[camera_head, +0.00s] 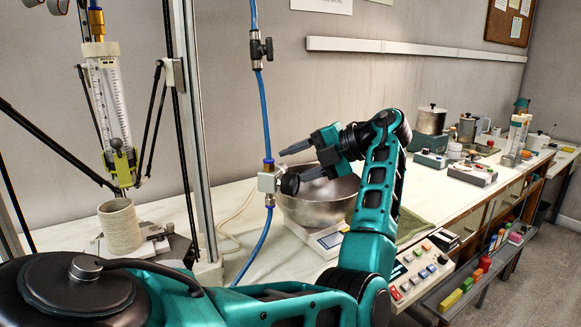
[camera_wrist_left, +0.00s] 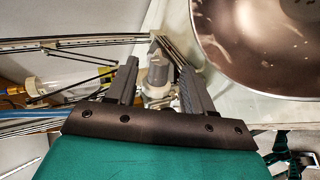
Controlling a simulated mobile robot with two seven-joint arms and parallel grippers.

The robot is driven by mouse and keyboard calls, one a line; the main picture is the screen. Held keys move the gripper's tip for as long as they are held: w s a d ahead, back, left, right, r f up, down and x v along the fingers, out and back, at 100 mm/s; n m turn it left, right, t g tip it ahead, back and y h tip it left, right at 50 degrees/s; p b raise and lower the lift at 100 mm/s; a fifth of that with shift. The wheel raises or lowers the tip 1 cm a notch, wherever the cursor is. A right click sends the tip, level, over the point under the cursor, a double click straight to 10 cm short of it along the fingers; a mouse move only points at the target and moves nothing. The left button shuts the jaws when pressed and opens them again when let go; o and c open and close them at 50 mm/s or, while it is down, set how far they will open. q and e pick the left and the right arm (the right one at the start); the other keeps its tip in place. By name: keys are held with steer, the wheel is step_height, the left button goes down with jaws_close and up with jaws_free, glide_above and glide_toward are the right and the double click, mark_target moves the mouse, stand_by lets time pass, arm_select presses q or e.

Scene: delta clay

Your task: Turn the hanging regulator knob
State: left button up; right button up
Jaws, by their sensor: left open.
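The regulator hangs on a blue hose in the head view. It has a pale block (camera_head: 268,181) and a dark round knob (camera_head: 290,184) on its right side. My left gripper (camera_head: 292,163) is open, its fingers pointing left, close to the knob and slightly above it. I cannot tell whether a finger touches the knob. The left wrist view shows the two spread fingers (camera_wrist_left: 163,70) with a grey rounded thing (camera_wrist_left: 157,73) in line between them; I cannot tell what it is. My right gripper is not in view.
A steel bowl (camera_head: 318,205) stands on a white scale (camera_head: 326,240) just below the gripper. A printer frame with a syringe (camera_head: 112,98) and a clay vessel (camera_head: 121,228) stands left. A valve (camera_head: 261,48) sits higher on the hose. Instruments line the bench at right.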

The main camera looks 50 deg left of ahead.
arm_select(q)
steer(key=v, duration=1.1)
steer(key=shift+f, duration=0.1)
